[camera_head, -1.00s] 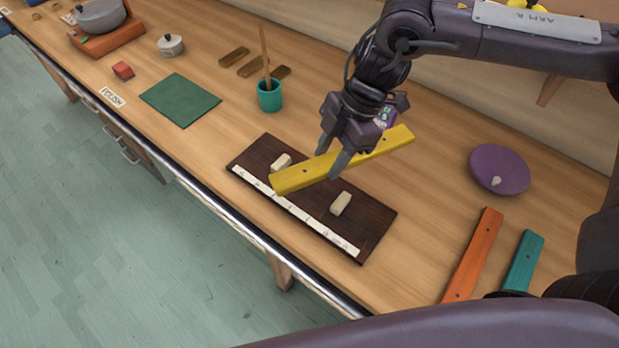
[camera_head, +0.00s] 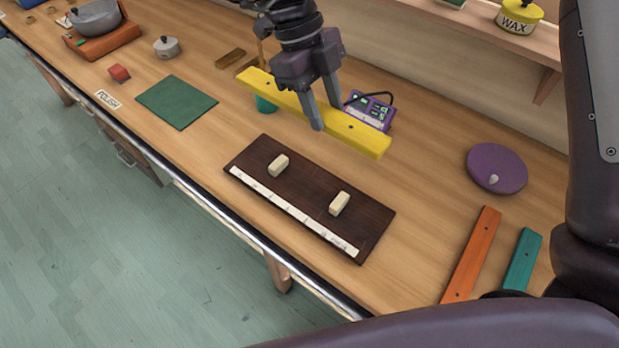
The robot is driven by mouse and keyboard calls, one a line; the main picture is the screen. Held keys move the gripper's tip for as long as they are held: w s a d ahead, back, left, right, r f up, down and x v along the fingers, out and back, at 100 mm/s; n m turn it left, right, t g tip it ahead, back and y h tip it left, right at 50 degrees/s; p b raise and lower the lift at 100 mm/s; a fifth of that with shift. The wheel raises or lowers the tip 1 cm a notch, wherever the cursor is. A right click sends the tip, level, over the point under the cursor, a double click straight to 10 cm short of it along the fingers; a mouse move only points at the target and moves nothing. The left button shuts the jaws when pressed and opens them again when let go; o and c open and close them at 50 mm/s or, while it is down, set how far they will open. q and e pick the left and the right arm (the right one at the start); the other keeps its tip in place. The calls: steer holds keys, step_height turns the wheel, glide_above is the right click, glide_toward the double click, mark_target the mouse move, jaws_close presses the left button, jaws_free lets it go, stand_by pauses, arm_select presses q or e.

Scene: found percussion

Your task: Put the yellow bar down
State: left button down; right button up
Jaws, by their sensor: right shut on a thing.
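The yellow bar (camera_head: 362,140) is held in my right gripper (camera_head: 325,115), whose fingers are shut on it near its middle. The bar is in the air over the back of the bench, behind a dark board (camera_head: 300,213). It slants from upper left to lower right in the picture. Two cream blocks, a left one (camera_head: 278,166) and a right one (camera_head: 339,203), sit on the board, apart from each other. A white marked strip (camera_head: 292,211) runs along the board's front edge. My left gripper is not in view.
A green mat (camera_head: 177,102) lies left. A purple disc (camera_head: 497,168), an orange bar (camera_head: 471,254) and a teal bar (camera_head: 522,260) lie right. A shelf holds a WAX tin (camera_head: 519,17).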

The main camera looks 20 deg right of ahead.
step_height(320, 180, down, 20)
steer(key=shift+r+p, duration=0.2)
steer(key=shift+p, duration=0.75)
steer(key=shift+w+f, duration=0.1)
steer(key=shift+f+b, duration=0.35)
steer(key=shift+f, duration=0.25)
steer(key=o, duration=1.1)
steer(key=shift+c, duration=0.2)
steer(key=shift+r, duration=0.1)
